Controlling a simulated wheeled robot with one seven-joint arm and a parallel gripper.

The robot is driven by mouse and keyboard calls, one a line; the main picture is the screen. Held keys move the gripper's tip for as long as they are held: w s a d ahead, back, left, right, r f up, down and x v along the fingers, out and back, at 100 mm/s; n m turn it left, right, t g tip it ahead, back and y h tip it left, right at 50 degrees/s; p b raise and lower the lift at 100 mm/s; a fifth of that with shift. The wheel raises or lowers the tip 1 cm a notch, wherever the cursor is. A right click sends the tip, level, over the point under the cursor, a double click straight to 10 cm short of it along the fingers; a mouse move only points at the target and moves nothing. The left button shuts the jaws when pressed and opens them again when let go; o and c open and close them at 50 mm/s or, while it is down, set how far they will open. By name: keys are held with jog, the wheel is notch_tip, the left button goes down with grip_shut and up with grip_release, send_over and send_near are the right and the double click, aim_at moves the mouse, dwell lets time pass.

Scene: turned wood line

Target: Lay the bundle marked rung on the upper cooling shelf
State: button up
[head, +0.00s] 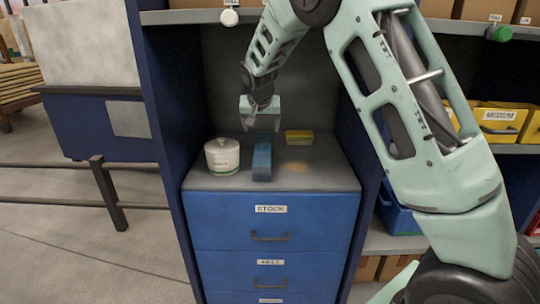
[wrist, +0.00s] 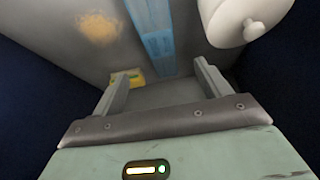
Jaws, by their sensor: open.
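No bundle marked rung can be made out in either view, and no shelf labelled as a cooling shelf shows. My gripper (head: 261,112) is open and empty above the cabinet top, toward its back. In the wrist view its two fingers (wrist: 162,88) stand apart with nothing between them. A long blue block (head: 262,160) lies on the cabinet top below and in front of my gripper. It also shows in the wrist view (wrist: 155,35), beyond the fingertips.
The blue drawer cabinet (head: 228,208) also bears a white lidded pot (head: 222,157), a yellow-green sponge (head: 299,137) and a tan patch. Cabinet side walls flank my arm. A shelf with yellow bins (head: 500,120) is at right; a slatted wooden rack (head: 18,82) is at far left.

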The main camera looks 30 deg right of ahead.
aim_at(263, 148)
jog(key=p+x, duration=0.1)
jog(key=x, duration=1.5)
jog(key=shift+d+f, duration=0.1)
jog(key=shift+f, duration=0.05)
jog(key=c, duration=1.4)
jog(key=shift+w, duration=0.1)
jog(key=shift+c, duration=0.4)
